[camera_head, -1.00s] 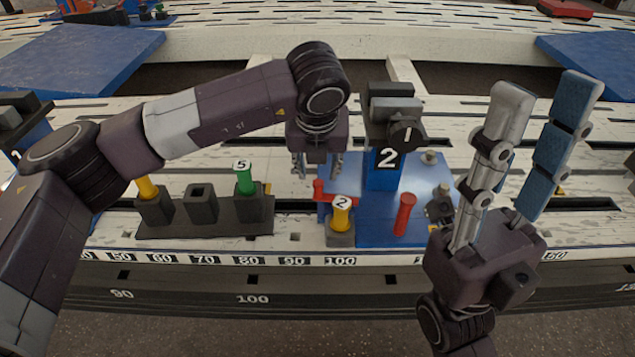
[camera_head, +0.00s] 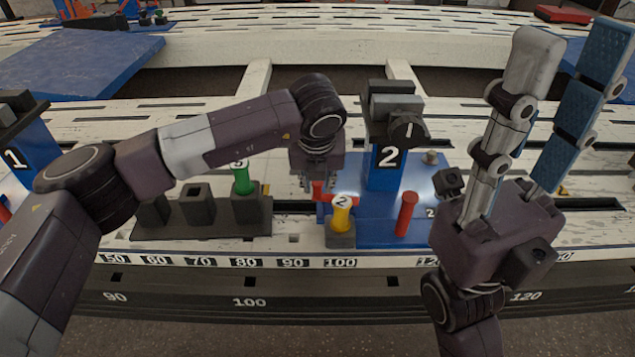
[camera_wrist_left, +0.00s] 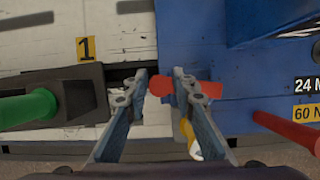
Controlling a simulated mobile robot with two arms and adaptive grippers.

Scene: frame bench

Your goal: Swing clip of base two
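Base two is the blue block with the "2" label (camera_head: 388,157) on a blue plate (camera_head: 375,227). Its red clip (camera_head: 319,190) is at the plate's left edge, partly hidden by my left gripper. In the left wrist view the red clip (camera_wrist_left: 160,86) runs sideways, its rounded end between the fingertips and its other end past the right finger. My left gripper (camera_wrist_left: 160,72) is open just above it; contact cannot be told. In the head view my left gripper (camera_head: 318,183) points down there. My right gripper (camera_head: 565,55) is open and empty, fingers up, in the right foreground.
A yellow piece tagged 2 (camera_head: 341,215) and a red peg (camera_head: 406,213) stand near the plate's front. A dark holder (camera_head: 200,225) with a green piece (camera_head: 243,178) is to the left. Base one (camera_head: 20,155) is at the far left.

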